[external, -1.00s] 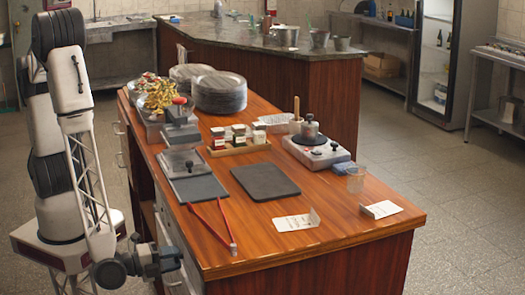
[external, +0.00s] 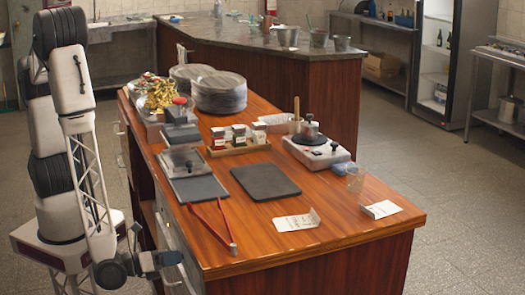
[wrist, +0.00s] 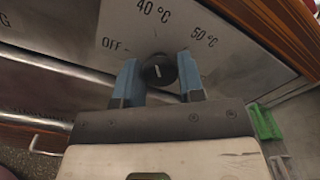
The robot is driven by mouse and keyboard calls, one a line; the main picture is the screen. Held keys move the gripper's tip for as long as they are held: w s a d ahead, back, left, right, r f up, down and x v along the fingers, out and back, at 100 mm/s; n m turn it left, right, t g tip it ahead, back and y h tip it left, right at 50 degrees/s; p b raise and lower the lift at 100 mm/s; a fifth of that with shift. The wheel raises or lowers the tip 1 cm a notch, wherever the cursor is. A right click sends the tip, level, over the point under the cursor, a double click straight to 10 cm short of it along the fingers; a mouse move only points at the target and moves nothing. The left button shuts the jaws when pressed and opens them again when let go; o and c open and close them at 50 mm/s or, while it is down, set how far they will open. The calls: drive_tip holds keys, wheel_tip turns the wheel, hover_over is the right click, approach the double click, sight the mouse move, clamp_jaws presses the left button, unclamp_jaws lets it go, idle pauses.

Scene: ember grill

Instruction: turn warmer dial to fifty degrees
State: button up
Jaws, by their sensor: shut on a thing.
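The warmer dial (wrist: 158,72) is a round black knob with a short white mark, on a pale panel (wrist: 225,50) in the wrist view. OFF is printed to its left, 40 °C above it and 50 °C at its upper right. The white mark points roughly up, towards 40 °C. My gripper (wrist: 160,80) has its two blue fingers on either side of the dial and is shut on it. In the external view my gripper (external: 172,259) is low at the counter's drawer side, and the dial is hidden there.
A metal bar handle (wrist: 50,70) runs left of the panel, and a green piece (wrist: 264,122) is at the lower right. The wooden counter (external: 300,258) above holds red tongs (external: 213,226), a dark board (external: 266,181) and several stacked plates (external: 218,92).

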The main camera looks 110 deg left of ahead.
drive_tip(key=m, duration=1.3)
idle(0.4)
drive_tip(key=o, duration=0.9)
drive_tip(key=shift+v, duration=3.9)
drive_tip(key=shift+r, duration=0.1)
